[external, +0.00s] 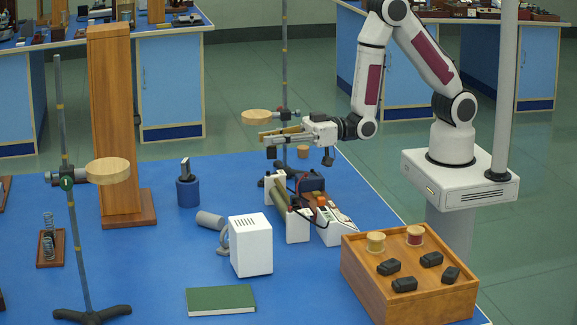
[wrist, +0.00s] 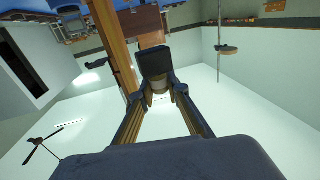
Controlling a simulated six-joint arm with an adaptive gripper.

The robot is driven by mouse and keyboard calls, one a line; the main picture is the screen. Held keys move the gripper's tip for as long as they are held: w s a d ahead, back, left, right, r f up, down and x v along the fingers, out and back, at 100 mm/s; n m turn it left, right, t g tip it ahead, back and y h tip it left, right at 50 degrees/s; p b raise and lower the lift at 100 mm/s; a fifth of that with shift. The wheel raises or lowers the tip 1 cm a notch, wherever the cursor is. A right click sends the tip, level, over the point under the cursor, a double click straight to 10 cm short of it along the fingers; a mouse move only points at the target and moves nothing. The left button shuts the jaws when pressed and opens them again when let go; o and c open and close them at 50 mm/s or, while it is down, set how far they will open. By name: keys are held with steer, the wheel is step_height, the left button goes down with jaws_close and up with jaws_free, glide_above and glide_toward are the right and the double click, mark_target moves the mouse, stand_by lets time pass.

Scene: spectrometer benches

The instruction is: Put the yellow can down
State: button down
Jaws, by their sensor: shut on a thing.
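My gripper (external: 268,139) is above the blue bench, by the stand with a round wooden disc. It is shut on a dark block (external: 271,153), which hangs at the fingertips clear of the bench. In the wrist view the dark block (wrist: 156,62) shows at the fingertips (wrist: 164,84), with a small dull tan round piece (wrist: 160,87) between them. I cannot tell whether this piece belongs to the block. A small yellow can or spool (external: 375,242) with pale ends stands on the wooden box (external: 415,299) at the lower right, apart from my gripper.
A red spool (external: 415,235) and several black blocks (external: 403,284) are also on the box. A white housing (external: 251,246), a green book (external: 220,300), a wooden tower (external: 112,125) and a stand (external: 285,60) occupy the bench. Some blue surface is clear at centre left.

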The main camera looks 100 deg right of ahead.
steer(key=s+a+n+g+y, duration=0.1)
steer(key=s+a+n+y, duration=0.25)
steer(key=a, duration=0.75)
steer(key=s+a+n+g+y, duration=0.2)
steer(key=s+a+y, duration=0.15)
steer(key=a, duration=0.65)
steer(key=s+a+n+g+y, duration=0.2)
steer(key=s+a, duration=0.4)
steer(key=a, duration=0.3)
steer(key=s+a+n+g+y, duration=0.3)
steer(key=s+a+g+y, duration=0.1)
steer(key=a, duration=0.6)
steer(key=s+g, duration=0.1)
steer(key=s, duration=0.1)
steer(key=shift+s+r, duration=0.3)
steer(key=shift+s, duration=0.05)
steer(key=shift+a+f+n, duration=0.1)
steer(key=shift+f+n, duration=0.05)
steer(key=shift+n, duration=0.1)
steer(key=shift+f, duration=2.75)
steer(key=shift+f, duration=0.1)
steer(key=shift+f, duration=2)
steer(key=shift+f, duration=0.15)
steer(key=c, duration=2)
jaws_free()
